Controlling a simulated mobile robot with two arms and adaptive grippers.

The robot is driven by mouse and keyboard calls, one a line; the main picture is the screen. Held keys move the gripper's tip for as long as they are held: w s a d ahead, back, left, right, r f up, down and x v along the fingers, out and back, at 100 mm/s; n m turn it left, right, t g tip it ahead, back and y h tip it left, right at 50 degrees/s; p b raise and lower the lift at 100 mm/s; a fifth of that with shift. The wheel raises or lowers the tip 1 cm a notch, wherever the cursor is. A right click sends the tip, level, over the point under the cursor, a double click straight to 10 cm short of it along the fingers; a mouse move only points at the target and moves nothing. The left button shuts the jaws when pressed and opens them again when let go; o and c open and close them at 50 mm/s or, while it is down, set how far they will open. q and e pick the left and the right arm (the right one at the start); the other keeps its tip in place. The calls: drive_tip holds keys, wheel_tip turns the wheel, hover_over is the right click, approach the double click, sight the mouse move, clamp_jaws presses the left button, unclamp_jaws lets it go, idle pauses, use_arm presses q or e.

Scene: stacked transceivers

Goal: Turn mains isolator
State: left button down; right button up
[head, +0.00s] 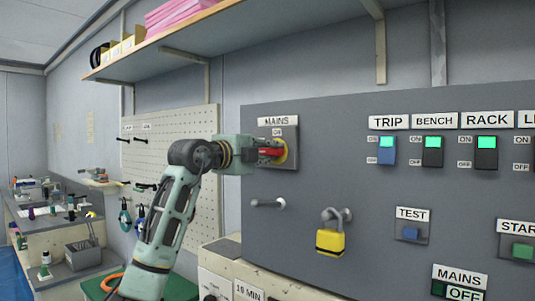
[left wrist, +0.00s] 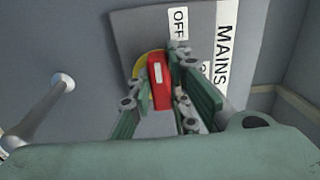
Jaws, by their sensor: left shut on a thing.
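The mains isolator is a red handle (head: 270,152) on a yellow disc (head: 283,151), set in a grey plate (head: 291,131) under a MAINS label (head: 277,121). ON shows above the disc in the head view. My left gripper (head: 262,151) reaches in from the left and is shut on the handle. In the left wrist view the red handle (left wrist: 160,86) stands between the green fingers of the gripper (left wrist: 162,98), with an OFF label (left wrist: 179,24) near its far end. The fingers hide part of the disc, and which mark the handle points to is unclear. My right gripper is out of view.
A yellow padlock (head: 330,241) hangs from a knob below and right of the isolator. A peg (head: 268,203) sticks out of the panel just below it. Rocker switches (head: 387,150) line the panel's right. A shelf (head: 165,47) is overhead, and a pegboard (head: 185,120) is behind my arm.

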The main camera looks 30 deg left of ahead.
use_arm(q)
drive_tip(key=shift+a, duration=0.1)
idle(0.3)
drive_tip(key=c, duration=1.9)
unclamp_jaws()
drive_tip(key=shift+c, duration=0.2)
drive_tip(key=o, duration=0.3)
drive_tip(key=shift+s+a, duration=0.1)
drive_tip(key=shift+a, duration=0.05)
drive_tip(key=s, duration=1.2)
drive_tip(key=shift+a, duration=0.4)
